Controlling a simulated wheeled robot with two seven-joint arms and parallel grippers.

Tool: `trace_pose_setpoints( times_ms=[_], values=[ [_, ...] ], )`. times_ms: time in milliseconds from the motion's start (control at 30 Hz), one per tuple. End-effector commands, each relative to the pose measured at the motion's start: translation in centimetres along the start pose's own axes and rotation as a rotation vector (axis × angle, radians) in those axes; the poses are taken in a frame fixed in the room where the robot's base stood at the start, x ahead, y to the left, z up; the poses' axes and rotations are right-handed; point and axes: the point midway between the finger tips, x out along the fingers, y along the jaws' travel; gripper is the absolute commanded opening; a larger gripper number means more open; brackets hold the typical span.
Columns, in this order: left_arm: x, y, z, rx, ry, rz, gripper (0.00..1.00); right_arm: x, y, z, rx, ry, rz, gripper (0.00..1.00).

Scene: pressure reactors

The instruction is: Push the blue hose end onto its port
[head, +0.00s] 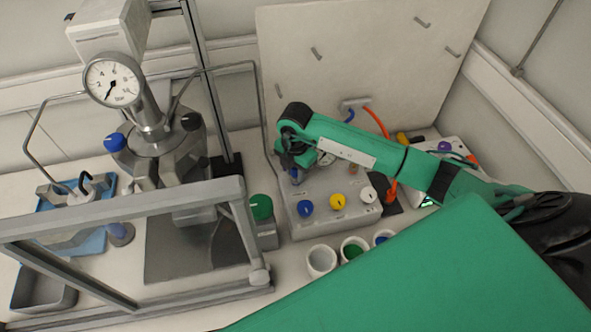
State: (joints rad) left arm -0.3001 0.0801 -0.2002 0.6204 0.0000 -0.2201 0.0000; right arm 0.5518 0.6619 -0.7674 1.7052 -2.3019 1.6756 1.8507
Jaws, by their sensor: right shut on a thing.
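My right gripper (295,158) reaches in from the right and points down over the back left part of a pale control box (318,218). It is shut on the blue hose end, of which only a small blue bit (294,173) shows below the dark fingers. A short piece of the blue hose (350,116) shows at a grey bracket on the back panel; the rest is hidden behind my green arm. The port is hidden by the gripper, so I cannot tell whether the hose end touches it. My left gripper is out of view.
The box carries blue (306,208), yellow (337,201) and white (368,195) knobs. An orange hose (378,123) hangs to its right. Open cups (321,260) stand in front. A reactor with a gauge (113,81) stands left behind a grey frame (130,219).

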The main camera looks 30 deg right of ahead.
Motion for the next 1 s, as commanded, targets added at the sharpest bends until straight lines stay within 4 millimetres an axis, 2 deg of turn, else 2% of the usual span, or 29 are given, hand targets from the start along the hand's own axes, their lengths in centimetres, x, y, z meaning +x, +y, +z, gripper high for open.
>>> trace_pose_setpoints(
  times_ms=[33,67,167,200,567,733,1000],
  values=[
    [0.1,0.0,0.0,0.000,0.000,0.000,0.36,0.2,0.0,0.0,0.000,0.000,0.000,0.07],
    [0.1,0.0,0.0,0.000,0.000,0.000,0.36,0.2,0.0,0.0,0.000,0.000,0.000,0.29],
    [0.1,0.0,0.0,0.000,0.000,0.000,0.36,0.1,0.0,0.0,0.000,0.000,0.000,0.48],
    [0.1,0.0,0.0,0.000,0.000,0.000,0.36,0.1,0.0,0.0,0.000,0.000,0.000,0.52],
    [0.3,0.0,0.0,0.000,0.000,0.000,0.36,-0.4,0.1,0.0,0.000,0.000,0.003,0.52],
    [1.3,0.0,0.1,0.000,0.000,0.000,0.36,-2.9,0.1,0.0,-0.002,-0.002,0.005,0.52],
    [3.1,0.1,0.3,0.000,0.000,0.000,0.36,-9.2,0.1,0.0,-0.002,-0.002,0.006,0.52]
  ],
)
